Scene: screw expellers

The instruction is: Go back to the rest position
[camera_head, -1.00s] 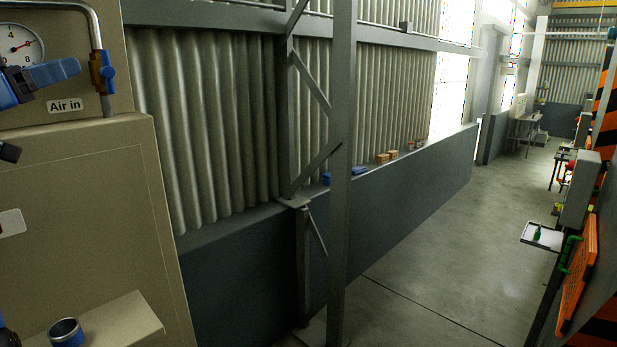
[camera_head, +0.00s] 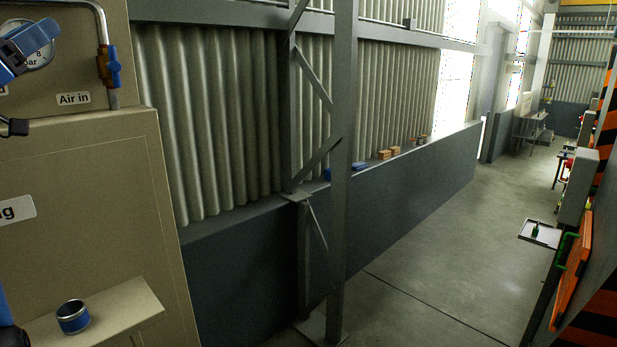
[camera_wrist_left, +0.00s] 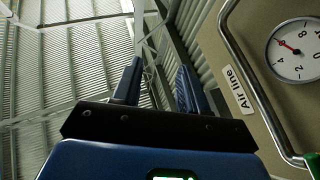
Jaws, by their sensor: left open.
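My left gripper (camera_wrist_left: 160,85) is open in the left wrist view. Its two blue fingers stand apart with nothing between them, and the corrugated wall shows beyond. In the head view part of the left gripper (camera_head: 28,48) shows at the upper left edge, in front of the pressure gauge (camera_head: 42,58) and covering part of its dial. I cannot tell whether it touches the gauge. My right gripper is in neither view.
A beige panel with a pipe and a blue-handled valve (camera_head: 111,66) stands at the left. A grey steel post (camera_head: 342,180) rises ahead.

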